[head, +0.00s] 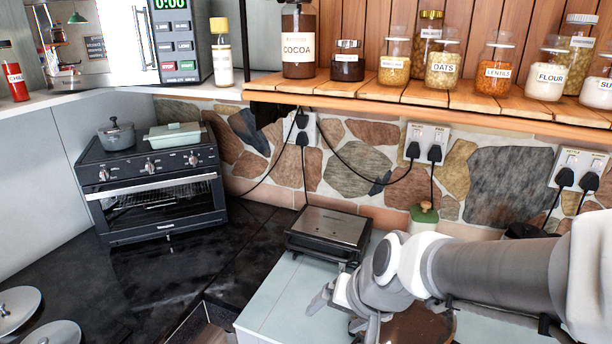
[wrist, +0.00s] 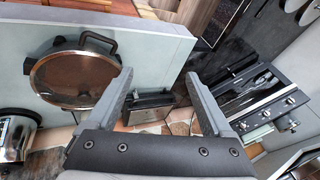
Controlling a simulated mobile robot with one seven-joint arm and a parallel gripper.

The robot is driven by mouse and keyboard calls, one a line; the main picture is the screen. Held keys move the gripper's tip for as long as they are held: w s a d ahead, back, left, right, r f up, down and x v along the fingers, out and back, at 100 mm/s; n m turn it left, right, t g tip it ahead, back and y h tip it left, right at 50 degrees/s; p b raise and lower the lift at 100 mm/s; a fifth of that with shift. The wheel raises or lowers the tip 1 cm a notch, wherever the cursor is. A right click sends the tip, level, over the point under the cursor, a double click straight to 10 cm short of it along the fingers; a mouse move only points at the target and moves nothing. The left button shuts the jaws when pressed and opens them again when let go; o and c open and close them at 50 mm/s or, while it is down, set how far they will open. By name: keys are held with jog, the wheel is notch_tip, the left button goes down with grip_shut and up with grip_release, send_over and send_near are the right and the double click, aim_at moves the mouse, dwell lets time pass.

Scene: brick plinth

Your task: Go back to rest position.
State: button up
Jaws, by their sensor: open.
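My gripper (wrist: 158,73) is open in the wrist view, its two grey fingers wide apart with nothing between them. In the head view my gripper (head: 343,308) is partly hidden by my own arm. It hangs over the pale counter (head: 268,314), in front of the dark sandwich press (head: 333,229). The press also shows beyond the fingers in the wrist view (wrist: 147,113). A round pan with a brown glass lid (wrist: 76,78) sits left of the fingers, apart from them; in the head view my arm partly covers the pan (head: 418,328).
A toaster oven (head: 155,187) carrying a small pot (head: 117,134) and a pale dish (head: 172,136) stands at the left. A wooden shelf (head: 430,99) with several jars runs along the back. A metal pot (wrist: 15,138) is at the wrist view's left edge.

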jog(key=s+d+r+n+h+b, duration=0.1)
jog(key=s+d+r+n+h, duration=0.1)
jog(key=s+d+r, duration=0.6)
jog(key=shift+s+d+n+t+h, duration=0.4)
jog(key=shift+s+d+h, duration=0.05)
jog(key=shift+d+h, duration=0.15)
dwell(0.4)
